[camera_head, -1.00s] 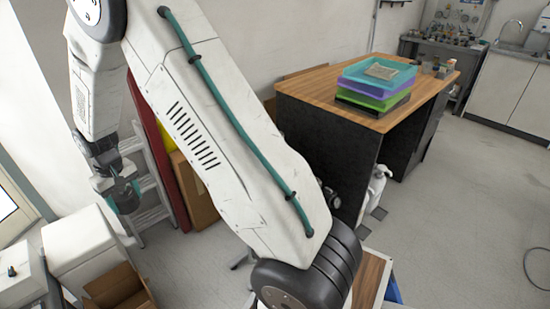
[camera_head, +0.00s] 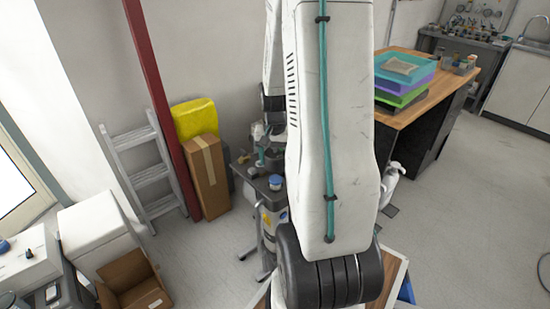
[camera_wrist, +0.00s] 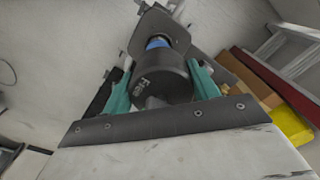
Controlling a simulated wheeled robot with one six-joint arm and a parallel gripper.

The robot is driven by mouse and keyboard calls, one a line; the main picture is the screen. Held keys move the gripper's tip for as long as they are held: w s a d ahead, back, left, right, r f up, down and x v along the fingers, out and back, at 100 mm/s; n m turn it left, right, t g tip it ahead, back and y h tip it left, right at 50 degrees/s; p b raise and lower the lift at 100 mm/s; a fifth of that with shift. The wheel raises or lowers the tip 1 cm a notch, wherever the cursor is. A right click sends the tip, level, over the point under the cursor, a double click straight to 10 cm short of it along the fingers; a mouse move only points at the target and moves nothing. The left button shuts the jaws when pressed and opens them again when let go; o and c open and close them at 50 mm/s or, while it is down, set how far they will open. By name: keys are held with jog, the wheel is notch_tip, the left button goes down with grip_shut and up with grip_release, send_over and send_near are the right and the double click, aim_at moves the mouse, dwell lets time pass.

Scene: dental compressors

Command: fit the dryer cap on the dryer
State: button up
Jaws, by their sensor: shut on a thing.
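My gripper (camera_wrist: 160,62) is shut with its teal fingers on either side of a dark cylindrical cap with pale lettering, which I take for the dryer cap (camera_wrist: 163,80). A blue part (camera_wrist: 157,43) shows just beyond it; I cannot tell whether they touch. In the head view my gripper (camera_head: 265,150) is small and partly hidden by my arm, above or beside a small dark stand (camera_head: 248,172). A round blue-topped white item (camera_head: 276,183) is on the stand. I cannot clearly make out the dryer.
A white unit with yellow and blue labels (camera_head: 268,222) is below the stand, partly behind my arm. A cardboard box (camera_head: 206,175), yellow case (camera_head: 194,118), red post (camera_head: 160,100) and ladder (camera_head: 143,178) stand to the left. A wooden-topped desk (camera_head: 440,90) with stacked trays is right.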

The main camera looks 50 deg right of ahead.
aim_at(275, 180)
jog(key=shift+s+d+f, duration=0.1)
jog(key=shift+s+f, duration=0.1)
jog(key=shift+f, duration=2.5)
jog(key=shift+a, duration=0.2)
jog(key=shift+f, duration=0.1)
jog(key=shift+f, duration=1.75)
jog(key=o, duration=1.1)
jog(key=shift+o, duration=0.2)
notch_tip(275, 180, up, 8)
jog(key=shift+f, duration=0.1)
